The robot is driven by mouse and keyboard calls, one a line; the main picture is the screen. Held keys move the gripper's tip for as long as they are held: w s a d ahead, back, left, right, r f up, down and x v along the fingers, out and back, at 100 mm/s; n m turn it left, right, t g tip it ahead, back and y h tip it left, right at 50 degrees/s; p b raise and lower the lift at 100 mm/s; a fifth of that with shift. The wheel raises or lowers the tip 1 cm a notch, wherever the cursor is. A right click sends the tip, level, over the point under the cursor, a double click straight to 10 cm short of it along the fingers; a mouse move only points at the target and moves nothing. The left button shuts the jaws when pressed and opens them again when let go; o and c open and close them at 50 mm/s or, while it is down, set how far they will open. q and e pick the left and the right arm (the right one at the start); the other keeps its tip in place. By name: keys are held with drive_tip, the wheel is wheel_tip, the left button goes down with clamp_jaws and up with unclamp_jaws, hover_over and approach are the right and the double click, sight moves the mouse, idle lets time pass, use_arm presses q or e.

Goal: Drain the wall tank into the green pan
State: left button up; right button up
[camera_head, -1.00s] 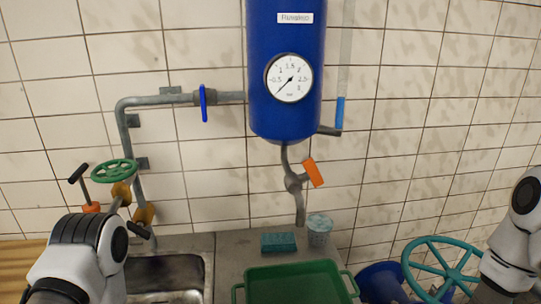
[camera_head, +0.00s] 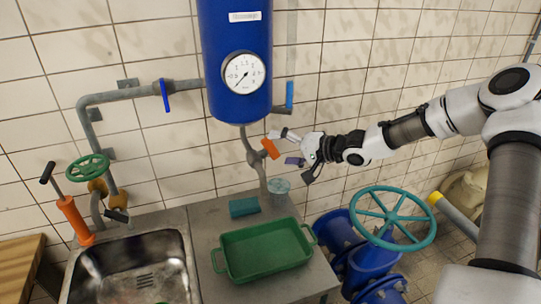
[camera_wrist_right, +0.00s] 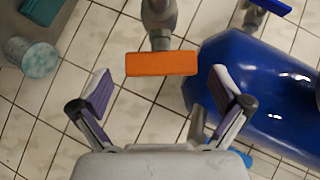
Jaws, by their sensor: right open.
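The blue wall tank (camera_head: 236,60) with a round gauge (camera_head: 243,73) hangs on the tiled wall. A drain pipe (camera_head: 262,178) runs down from its bottom, with an orange valve handle (camera_head: 270,148). The green pan (camera_head: 266,250) stands on the counter below and looks empty. My right gripper (camera_head: 282,147) is at the orange handle. In the right wrist view the orange handle (camera_wrist_right: 162,64) lies ahead of and between the two open fingers (camera_wrist_right: 160,88), with gaps on both sides. My left gripper is out of view.
A sink (camera_head: 130,272) is at left, with a green handwheel (camera_head: 88,168) and orange pump (camera_head: 75,220). A large teal handwheel (camera_head: 392,217) stands right of the counter.

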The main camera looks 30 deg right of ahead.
sight(271, 149)
drive_tip(key=shift+x, duration=1.15)
drive_tip(key=shift+w+a+f, duration=0.1)
drive_tip(key=shift+w, duration=0.15)
drive_tip(key=shift+s, duration=0.1)
drive_tip(key=shift+c, duration=0.7)
drive_tip(key=c, duration=0.9)
drive_tip(key=shift+o, duration=0.2)
